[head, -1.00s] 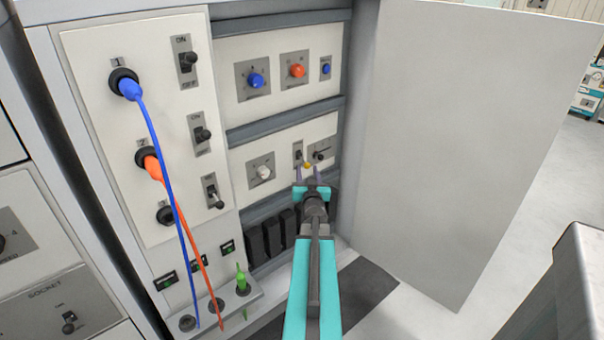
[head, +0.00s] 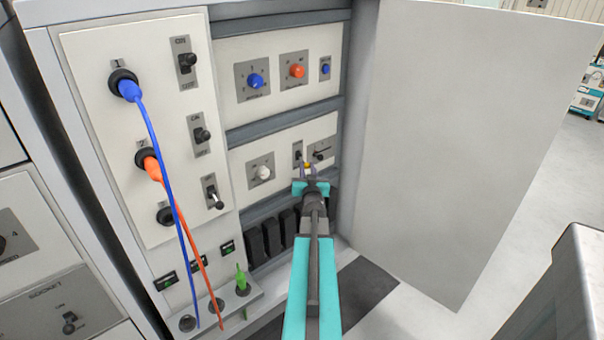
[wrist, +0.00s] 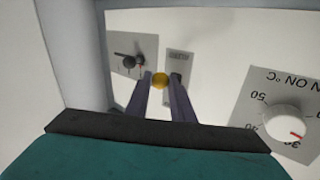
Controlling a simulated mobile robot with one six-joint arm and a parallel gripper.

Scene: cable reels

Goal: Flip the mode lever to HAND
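A small yellow knob (head: 307,166) stands out from the lower right panel of the cabinet. It also shows in the wrist view (wrist: 160,80). It looks like the tip of a lever on the narrow grey plate (head: 298,151) behind it; the lettering there is unreadable, so I cannot tell HAND from its other setting. My gripper (head: 308,172) is at the knob, one finger on each side. In the wrist view my fingertips (wrist: 161,78) appear to touch the knob on both sides. The lever's shaft is mostly hidden.
A black-handled switch on a grey plate (head: 321,151) is close beside the knob. A white dial (head: 262,172) is to the left. The open cabinet door (head: 450,140) stands to the right. Blue (head: 158,165) and orange (head: 185,240) cables hang at the left.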

